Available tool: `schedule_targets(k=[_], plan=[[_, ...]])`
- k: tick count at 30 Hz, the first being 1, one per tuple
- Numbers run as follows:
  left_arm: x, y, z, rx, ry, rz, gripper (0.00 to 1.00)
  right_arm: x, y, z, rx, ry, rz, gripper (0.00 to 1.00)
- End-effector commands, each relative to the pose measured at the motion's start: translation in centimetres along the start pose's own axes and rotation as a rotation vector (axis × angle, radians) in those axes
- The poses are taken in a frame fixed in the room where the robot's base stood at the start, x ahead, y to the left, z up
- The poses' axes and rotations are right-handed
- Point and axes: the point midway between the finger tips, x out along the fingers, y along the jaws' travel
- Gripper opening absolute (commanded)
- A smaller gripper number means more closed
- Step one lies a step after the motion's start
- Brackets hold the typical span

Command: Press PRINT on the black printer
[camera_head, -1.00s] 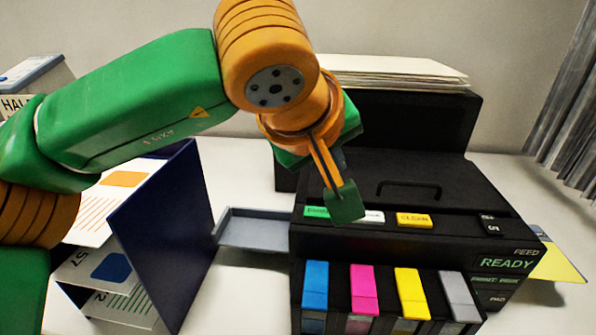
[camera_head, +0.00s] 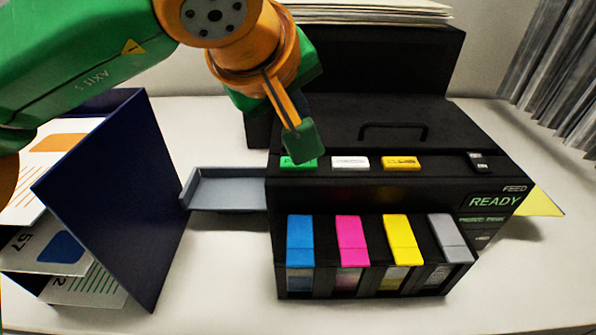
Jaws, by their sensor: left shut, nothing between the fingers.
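The black printer (camera_head: 400,195) stands on the white table, with a screen (camera_head: 494,202) reading READY. Along its front top edge sit a green button (camera_head: 291,164), a white button (camera_head: 350,163) and a yellow button (camera_head: 401,163). The green button's label is mostly hidden by my fingertips. My left gripper (camera_head: 301,141) is shut and empty, pointing down, with its tips at the green button's back edge in the picture. I cannot tell whether they touch it. My right gripper is not in view.
Blue, magenta, yellow and grey cartridges (camera_head: 352,240) fill the printer's front. A grey tray (camera_head: 230,188) juts from its left side. A dark blue rack (camera_head: 115,205) with printed cards stands at left. Yellow paper (camera_head: 541,203) sticks out at right. Paper sheets (camera_head: 370,10) lie on top behind.

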Motion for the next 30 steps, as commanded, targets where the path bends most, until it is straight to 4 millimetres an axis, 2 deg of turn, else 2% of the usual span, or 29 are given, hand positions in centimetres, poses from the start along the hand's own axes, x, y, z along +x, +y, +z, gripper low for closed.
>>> schedule_targets(k=[1,9,30], plan=[[1.1,-0.8,0.8,0.0,0.0,0.0,0.0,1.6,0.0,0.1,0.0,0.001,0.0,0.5],[3.6,-2.6,2.6,0.0,0.0,0.0,0.0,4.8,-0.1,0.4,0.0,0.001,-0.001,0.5],[3.7,-2.7,2.6,0.0,0.0,-0.001,0.0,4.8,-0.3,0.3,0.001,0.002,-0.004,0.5]])
